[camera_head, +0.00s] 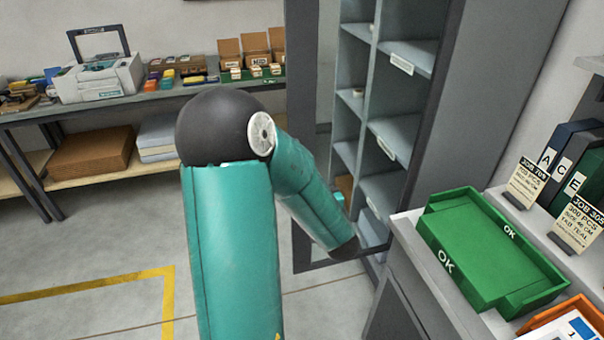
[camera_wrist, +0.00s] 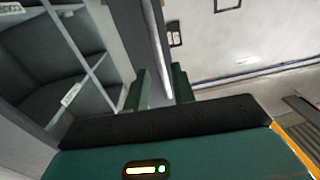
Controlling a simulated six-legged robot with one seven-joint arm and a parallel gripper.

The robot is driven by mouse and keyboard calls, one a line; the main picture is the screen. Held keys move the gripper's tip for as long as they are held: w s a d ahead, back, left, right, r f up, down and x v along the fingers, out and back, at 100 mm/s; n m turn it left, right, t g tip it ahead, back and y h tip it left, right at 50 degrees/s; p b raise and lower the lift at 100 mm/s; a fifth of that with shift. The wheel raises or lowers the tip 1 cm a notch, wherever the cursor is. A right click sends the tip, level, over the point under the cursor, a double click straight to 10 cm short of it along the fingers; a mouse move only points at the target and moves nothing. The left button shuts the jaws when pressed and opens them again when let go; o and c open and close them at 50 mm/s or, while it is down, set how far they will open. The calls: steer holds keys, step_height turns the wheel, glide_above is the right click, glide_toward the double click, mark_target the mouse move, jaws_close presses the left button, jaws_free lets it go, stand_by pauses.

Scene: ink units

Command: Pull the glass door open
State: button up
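The glass door (camera_head: 301,120) has a dark grey frame and stands ajar in front of a grey shelf cabinet (camera_head: 455,160). Its free edge is on the left, and wall and shelves show through the pane. In the head view my teal arm hides most of the gripper and part of the door.
A counter at the right carries a green tray (camera_head: 490,250), binders (camera_head: 560,150) and an orange tray (camera_head: 570,325). A workbench (camera_head: 160,100) with a printer (camera_head: 98,80) and boxes stands along the back wall. The floor at left, with yellow tape (camera_head: 85,287), is clear.

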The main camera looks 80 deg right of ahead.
steer(key=v, duration=0.7)
steer(key=shift+s+a, duration=0.15)
steer(key=shift+a, duration=0.1)
